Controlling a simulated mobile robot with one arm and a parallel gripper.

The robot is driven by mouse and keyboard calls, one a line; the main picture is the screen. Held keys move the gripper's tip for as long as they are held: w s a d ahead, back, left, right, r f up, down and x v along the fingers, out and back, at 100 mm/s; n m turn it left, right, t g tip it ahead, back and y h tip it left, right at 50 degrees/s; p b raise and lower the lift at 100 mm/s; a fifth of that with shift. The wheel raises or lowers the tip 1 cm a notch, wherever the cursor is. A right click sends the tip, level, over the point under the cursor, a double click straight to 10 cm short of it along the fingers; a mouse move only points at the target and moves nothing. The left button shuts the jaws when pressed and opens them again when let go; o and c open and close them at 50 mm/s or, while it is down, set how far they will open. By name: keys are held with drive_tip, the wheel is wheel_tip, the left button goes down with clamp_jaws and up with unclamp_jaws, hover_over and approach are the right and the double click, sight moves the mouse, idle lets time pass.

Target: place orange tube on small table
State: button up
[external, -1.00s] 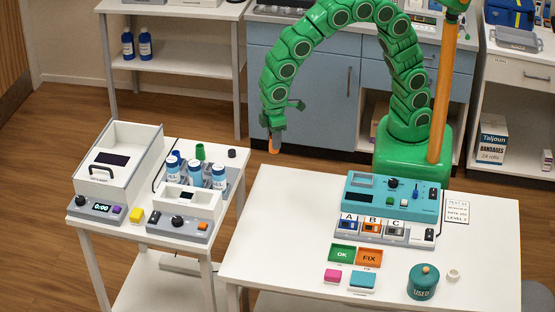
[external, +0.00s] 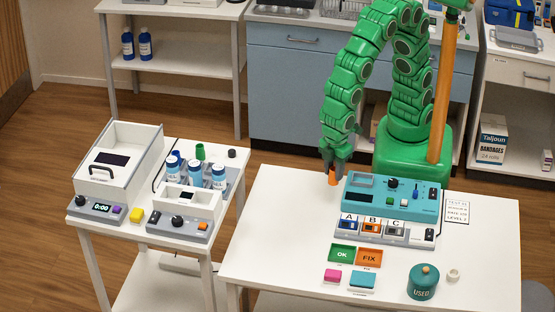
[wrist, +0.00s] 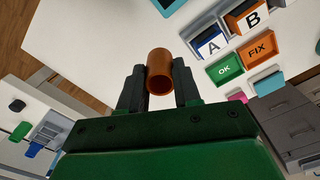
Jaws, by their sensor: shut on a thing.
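The orange tube (external: 332,178) is held in my gripper (external: 333,166), pointing down just left of the teal device at the back of the right white table (external: 270,232). In the wrist view the tube (wrist: 160,66) sits between the two dark fingers of my gripper (wrist: 159,84), its open end facing the camera. I cannot tell how high the tube is above the tabletop. A second white table (external: 228,204), narrower, stands to the left with equipment on it. Which of the two is the small table is not labelled.
The teal device (external: 390,195) with A, B and C slots stands right of the tube. OK (external: 342,254) and FIX (external: 369,257) tiles and a teal USED jar (external: 423,282) are nearer the front. The right table's left part is clear. Blue-capped bottles (external: 195,172) stand on the left table.

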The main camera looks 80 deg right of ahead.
drive_tip(key=n, duration=0.2)
hover_over(353, 207)
drive_tip(key=a, duration=0.3)
drive_tip(key=shift+d+f, duration=0.15)
drive_tip(key=shift+f, duration=3.15)
drive_tip(key=shift+d+f, duration=0.1)
drive_tip(key=shift+f, duration=3.2)
drive_tip(key=shift+f, duration=0.15)
drive_tip(key=o, duration=0.7)
wheel_tip(353, 207, up, 12)
drive_tip(key=shift+r, duration=0.2)
drive_tip(key=shift+d, duration=0.1)
